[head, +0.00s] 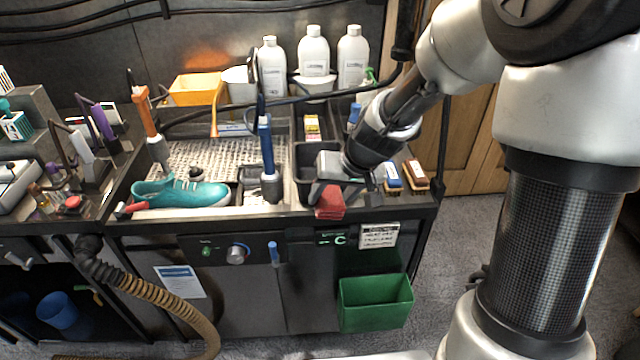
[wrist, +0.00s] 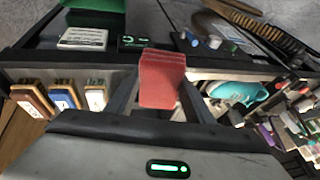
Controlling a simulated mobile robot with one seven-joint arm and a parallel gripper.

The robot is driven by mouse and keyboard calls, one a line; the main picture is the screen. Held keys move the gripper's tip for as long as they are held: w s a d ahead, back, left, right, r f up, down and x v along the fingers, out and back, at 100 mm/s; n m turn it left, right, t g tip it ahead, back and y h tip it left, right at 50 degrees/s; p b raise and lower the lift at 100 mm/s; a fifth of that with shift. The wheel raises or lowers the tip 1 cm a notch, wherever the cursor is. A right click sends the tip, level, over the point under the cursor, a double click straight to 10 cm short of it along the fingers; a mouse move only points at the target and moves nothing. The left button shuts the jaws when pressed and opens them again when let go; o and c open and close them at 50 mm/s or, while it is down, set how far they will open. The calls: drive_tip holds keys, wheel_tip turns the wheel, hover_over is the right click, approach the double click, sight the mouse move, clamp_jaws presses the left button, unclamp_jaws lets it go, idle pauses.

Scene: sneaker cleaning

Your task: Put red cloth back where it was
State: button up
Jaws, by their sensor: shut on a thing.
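The red cloth (head: 330,202) is a small folded red piece at the front edge of the workbench in the head view. It also shows in the wrist view (wrist: 161,80), upright in the picture between the two fingers. My gripper (head: 328,190) is shut on the cloth, and it also shows in the wrist view (wrist: 158,100). The cloth hangs at the bench's front rim, above the panel marked with a C. I cannot tell whether it touches the rim. My gripper and wrist hide part of the dark bin behind.
Brushes with blue (head: 391,177) and brown (head: 415,176) backs stand right of my gripper. A teal sneaker (head: 180,191) lies in the tray at left. A blue-handled tool (head: 267,160) stands nearby. A green bin (head: 376,302) hangs below. White bottles (head: 314,52) stand at the back.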

drive_tip(key=d, duration=0.6)
drive_tip(key=shift+s+d, duration=0.3)
drive_tip(key=shift+d, duration=0.1)
drive_tip(key=shift+s, duration=0.1)
drive_tip(key=shift+r, duration=0.2)
